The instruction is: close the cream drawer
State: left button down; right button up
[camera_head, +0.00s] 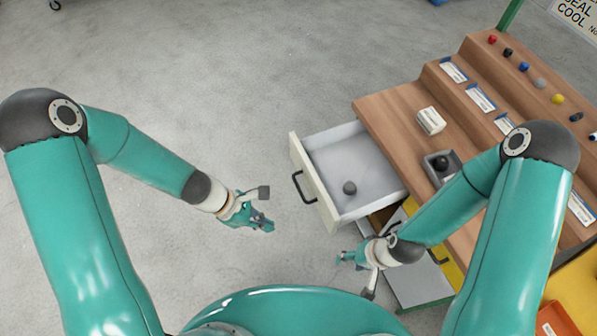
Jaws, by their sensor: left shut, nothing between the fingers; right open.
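The cream drawer (315,190) stands pulled out from the left side of the wooden bench. Its front has a dark bar handle (301,187) facing left. A small dark round object (349,188) lies on the drawer's grey floor. My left gripper (268,212) is shut and empty, to the left of the drawer front and apart from it, a little below the handle in the picture. My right gripper (354,277) is open and empty, below the drawer's near corner in the picture. Part of the drawer's near side by the bench is close to my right arm.
The wooden bench (385,108) carries a white box (430,120), a grey tray (429,168) and stepped shelves with labels and coloured knobs. A yellow drawer front (448,270) and grey panel show below. An orange bin (557,320) is at lower right.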

pick_arm(q)
jog(key=w+a+r+n+t+b, duration=0.2)
jog(key=w+r+n+t, duration=0.2)
jog(key=w+r, duration=0.45)
jog(key=b, duration=0.2)
send_near(307, 172)
jog(key=shift+h, duration=0.4)
jog(key=shift+f+x, duration=0.2)
jog(key=shift+x, duration=2.8)
jog(key=shift+s+a, duration=0.1)
jog(key=shift+a, duration=0.1)
pick_arm(e)
notch_tip(307, 172, down, 5)
jog(key=shift+r, duration=0.1)
